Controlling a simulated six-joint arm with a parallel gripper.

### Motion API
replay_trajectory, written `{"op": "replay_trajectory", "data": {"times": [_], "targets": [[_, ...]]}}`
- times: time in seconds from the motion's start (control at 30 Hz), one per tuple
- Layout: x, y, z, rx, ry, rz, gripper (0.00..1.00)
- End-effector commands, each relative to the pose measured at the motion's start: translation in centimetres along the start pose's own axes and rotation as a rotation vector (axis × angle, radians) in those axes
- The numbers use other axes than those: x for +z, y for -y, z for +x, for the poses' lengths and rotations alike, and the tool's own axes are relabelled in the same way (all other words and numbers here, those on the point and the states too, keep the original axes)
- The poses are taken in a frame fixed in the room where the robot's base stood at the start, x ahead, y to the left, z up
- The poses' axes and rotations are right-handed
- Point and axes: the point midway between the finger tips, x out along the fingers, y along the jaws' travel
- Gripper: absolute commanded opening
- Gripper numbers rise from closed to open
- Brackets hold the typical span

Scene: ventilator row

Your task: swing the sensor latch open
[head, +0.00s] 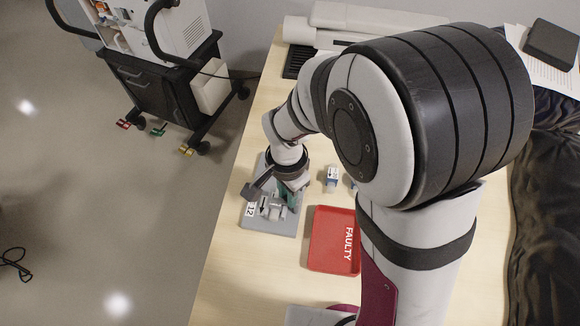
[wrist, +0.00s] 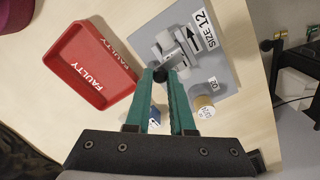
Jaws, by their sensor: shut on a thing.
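The sensor latch (wrist: 181,48) is a pale grey fitting on a grey base plate (wrist: 222,62), beside a black arrow and a "SIZE 12" label. It also shows small in the head view (head: 274,211), partly behind my gripper. My gripper (wrist: 165,76) has green fingers, which reach down to the near end of the latch. The fingers are shut on a small dark part there, which looks like the latch's handle; the fingertips partly hide it. In the head view my gripper (head: 287,198) is over the plate. How far the latch is swung is hard to tell.
A red tray marked FAULTY (head: 334,240) lies right of the plate in the head view. A small blue and white item (head: 331,178) stands behind it. A small round labelled part (wrist: 204,107) sits by an O2 label. The table's left edge is close to the plate.

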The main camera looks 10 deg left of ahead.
Motion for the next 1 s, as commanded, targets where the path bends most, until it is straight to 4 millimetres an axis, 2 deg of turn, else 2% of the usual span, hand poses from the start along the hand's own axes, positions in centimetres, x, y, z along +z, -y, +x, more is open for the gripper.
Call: {"op": "replay_trajectory", "data": {"times": [1.0], "targets": [[0.6,-1.7,-0.1,-0.001,-0.001,-0.937,0.00]]}}
